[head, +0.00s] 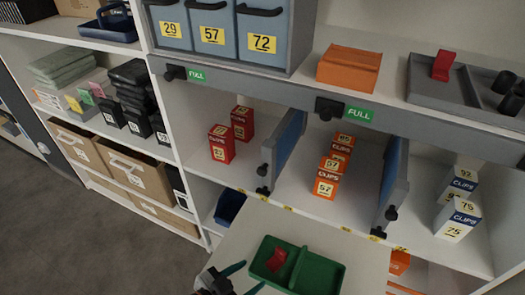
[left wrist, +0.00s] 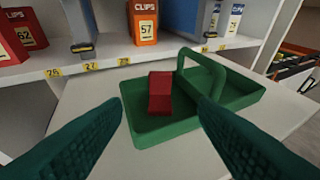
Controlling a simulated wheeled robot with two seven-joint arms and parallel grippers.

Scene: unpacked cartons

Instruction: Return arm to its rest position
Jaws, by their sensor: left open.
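My left gripper (head: 252,274) comes in at the bottom of the head view, with its two teal fingers spread. In the left wrist view the open fingers (left wrist: 162,104) stand wide apart with nothing between their pads. Beyond them a green tray (left wrist: 150,134) with an arched handle rests on a pale surface; it also shows in the head view (head: 323,278). A red block (left wrist: 160,94) lies in the tray's left compartment, apart from the fingers. My right gripper is not seen.
A white shelf (head: 345,217) behind holds red cartons (head: 221,146), orange cartons (head: 327,184) and blue-white cartons (head: 457,221), split by upright dividers (head: 281,150). Blue bins (head: 211,28) and a grey tray (head: 425,88) stand above.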

